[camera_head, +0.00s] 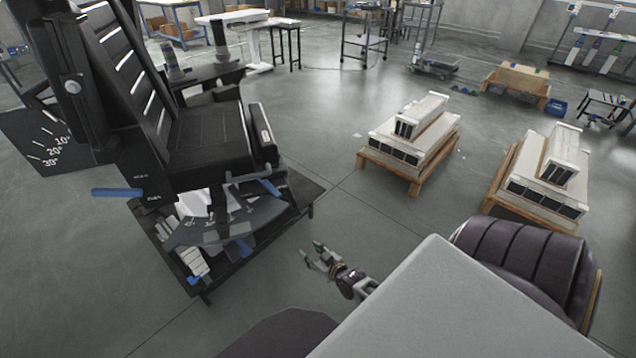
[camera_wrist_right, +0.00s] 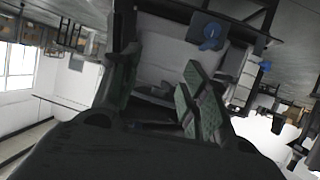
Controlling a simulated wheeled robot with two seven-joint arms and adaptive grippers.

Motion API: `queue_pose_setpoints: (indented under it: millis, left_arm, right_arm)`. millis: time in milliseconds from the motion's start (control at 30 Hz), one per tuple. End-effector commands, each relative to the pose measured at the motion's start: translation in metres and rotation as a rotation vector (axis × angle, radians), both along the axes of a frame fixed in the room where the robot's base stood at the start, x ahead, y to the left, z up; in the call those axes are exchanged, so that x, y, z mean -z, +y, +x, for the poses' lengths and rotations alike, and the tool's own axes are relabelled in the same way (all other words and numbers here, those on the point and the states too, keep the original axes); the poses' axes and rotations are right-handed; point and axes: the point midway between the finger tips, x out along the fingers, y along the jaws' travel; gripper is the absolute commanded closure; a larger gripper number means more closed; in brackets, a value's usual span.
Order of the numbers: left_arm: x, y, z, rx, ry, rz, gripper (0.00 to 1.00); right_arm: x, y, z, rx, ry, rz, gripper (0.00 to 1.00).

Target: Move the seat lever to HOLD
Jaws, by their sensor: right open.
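A black seat (camera_head: 210,135) with a slatted backrest stands on a dark base platform at the left. A blue-ended lever (camera_head: 117,192) sticks out to the left below the seat. Another blue handle (camera_head: 270,187) is under the seat's front right edge. I cannot tell which one is the seat lever, and no HOLD mark is readable. My right gripper (camera_head: 312,252) is open and empty, in front of and to the right of the platform, apart from both handles. In the wrist view its fingers (camera_wrist_right: 165,85) are spread, with a blue part (camera_wrist_right: 210,35) beyond them. My left gripper is not in view.
A dial plate (camera_head: 48,145) with degree marks is beside the backrest. Papers and grey parts lie on the platform (camera_head: 300,190) under the seat. Wooden pallets (camera_head: 395,170) with stacked white units stand at the right. The floor between platform and pallets is clear.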

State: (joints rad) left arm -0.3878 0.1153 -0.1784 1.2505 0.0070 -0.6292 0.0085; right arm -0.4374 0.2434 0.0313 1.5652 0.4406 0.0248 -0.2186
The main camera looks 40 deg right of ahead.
Motion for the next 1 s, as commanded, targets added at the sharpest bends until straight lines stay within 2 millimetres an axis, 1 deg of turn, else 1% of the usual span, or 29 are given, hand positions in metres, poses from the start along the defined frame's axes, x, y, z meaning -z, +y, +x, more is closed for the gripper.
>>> queue_pose_setpoints:
  millis: [200,400,600,1000]
  left_arm:
    - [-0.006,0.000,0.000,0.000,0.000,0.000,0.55]
    - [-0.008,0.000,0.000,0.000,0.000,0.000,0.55]
    - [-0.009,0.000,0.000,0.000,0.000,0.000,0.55]
    - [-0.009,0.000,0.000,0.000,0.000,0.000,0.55]
  right_arm:
    - [0.022,0.005,-0.011,-0.007,0.060,-0.002,0.55]
    - [0.037,0.008,-0.020,-0.012,0.100,-0.004,0.55]
    - [0.042,0.008,-0.023,-0.014,0.115,-0.005,0.55]
    - [0.042,0.008,-0.023,-0.014,0.115,-0.005,0.55]
